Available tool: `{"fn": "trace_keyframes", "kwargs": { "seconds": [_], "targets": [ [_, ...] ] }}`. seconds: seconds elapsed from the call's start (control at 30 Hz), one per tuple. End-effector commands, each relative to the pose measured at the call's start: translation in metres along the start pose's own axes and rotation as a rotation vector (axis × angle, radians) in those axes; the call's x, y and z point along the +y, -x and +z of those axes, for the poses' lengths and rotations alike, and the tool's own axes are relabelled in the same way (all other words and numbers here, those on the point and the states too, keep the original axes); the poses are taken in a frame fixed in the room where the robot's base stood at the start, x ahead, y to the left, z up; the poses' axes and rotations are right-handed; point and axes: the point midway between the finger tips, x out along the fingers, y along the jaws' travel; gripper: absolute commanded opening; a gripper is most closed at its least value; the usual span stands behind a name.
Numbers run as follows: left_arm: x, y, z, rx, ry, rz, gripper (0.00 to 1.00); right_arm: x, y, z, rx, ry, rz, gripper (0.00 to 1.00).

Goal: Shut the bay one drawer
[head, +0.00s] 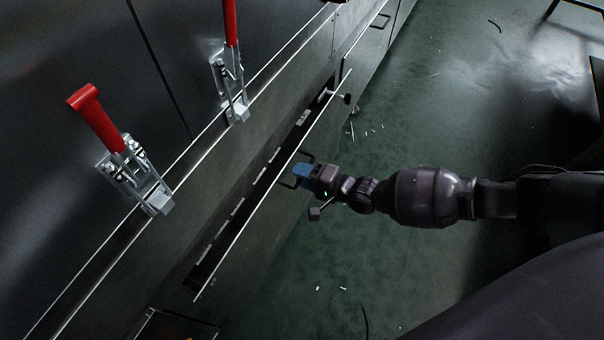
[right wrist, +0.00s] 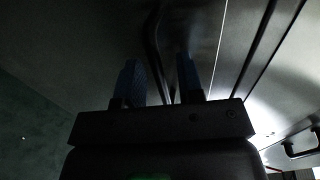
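The grey drawer (head: 262,222) in the lower cabinet front stands partly open. A long dark gap shows behind its front's bright top edge. I cannot read any bay label on it. Its dark bracket handle (head: 309,157) sits at my right gripper (head: 297,172), whose blue fingers cover the handle's middle. In the right wrist view the two blue fingers (right wrist: 158,80) stand apart, with the dark handle bar (right wrist: 153,35) running between them and space showing beside it. The gripper looks open around the handle. My left gripper is not in view.
Toggle clamps with red handles, one nearer (head: 97,118) and one farther (head: 231,25), stick out from the panel above the drawer. Another drawer handle (head: 380,20) shows farther along. The green floor (head: 440,110) to the right is mostly clear, with small scraps.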

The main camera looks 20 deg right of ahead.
Motion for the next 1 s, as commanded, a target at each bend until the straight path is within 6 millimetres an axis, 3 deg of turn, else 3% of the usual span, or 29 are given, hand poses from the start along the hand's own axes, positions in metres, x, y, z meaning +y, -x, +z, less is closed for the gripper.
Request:
{"fn": "trace_keyframes", "kwargs": {
  "seconds": [0.3,0.53,0.83,1.0],
  "targets": [
    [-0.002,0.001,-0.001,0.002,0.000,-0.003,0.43,0.000,-0.002,0.000,0.000,0.000,0.000,0.34],
    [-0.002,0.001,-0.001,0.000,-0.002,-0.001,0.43,0.000,-0.002,0.000,0.000,0.001,0.000,0.01],
    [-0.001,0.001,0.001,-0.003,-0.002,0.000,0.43,0.000,-0.003,0.000,0.000,0.000,0.000,0.00],
    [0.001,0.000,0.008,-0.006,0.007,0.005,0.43,-0.002,-0.024,0.001,-0.001,-0.002,-0.001,0.00]
  ]
}}
